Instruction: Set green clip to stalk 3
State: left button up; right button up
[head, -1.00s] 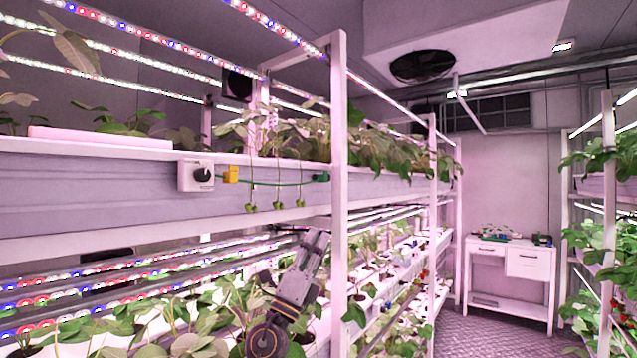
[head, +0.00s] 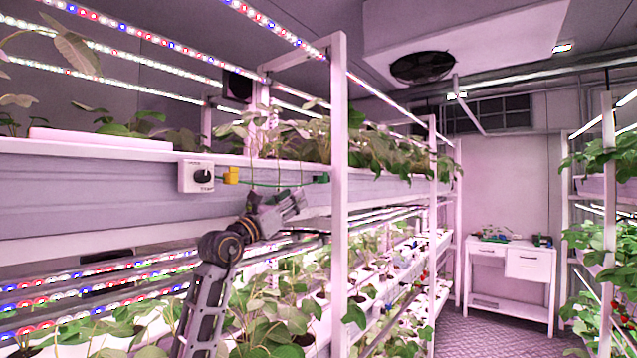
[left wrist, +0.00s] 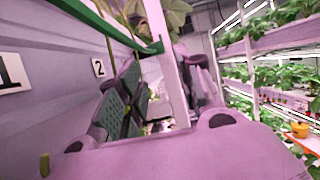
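The green clip (head: 322,178) sits at the right end of a green line along the gutter's front, beside the white post. A yellow clip (head: 231,175) is at the line's left end. My left gripper (head: 282,204) is raised in front of the gutter, just below the line and left of the green clip. My right gripper is out of view.
A white box with a black knob (head: 196,177) is left of the yellow clip. Number labels, including a 2 (left wrist: 99,67), are on the gutter face. A white rack post (head: 339,200) stands close to the right. Plants fill the lower shelf.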

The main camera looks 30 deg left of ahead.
pick_arm(q)
jog(key=shift+a, duration=0.3)
jog(key=shift+w+r, duration=0.15)
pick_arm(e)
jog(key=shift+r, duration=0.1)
pick_arm(q)
jog(key=p, duration=0.3)
send_near(320, 180)
jog(key=x, duration=0.3)
jog(key=p+x, duration=0.1)
jog(key=x, duration=0.3)
jog(key=shift+w+d+r, duration=0.1)
jog(key=shift+w+r, duration=0.05)
jog(key=shift+r, duration=0.1)
jog(key=shift+x, duration=0.8)
jog(key=shift+w, duration=0.1)
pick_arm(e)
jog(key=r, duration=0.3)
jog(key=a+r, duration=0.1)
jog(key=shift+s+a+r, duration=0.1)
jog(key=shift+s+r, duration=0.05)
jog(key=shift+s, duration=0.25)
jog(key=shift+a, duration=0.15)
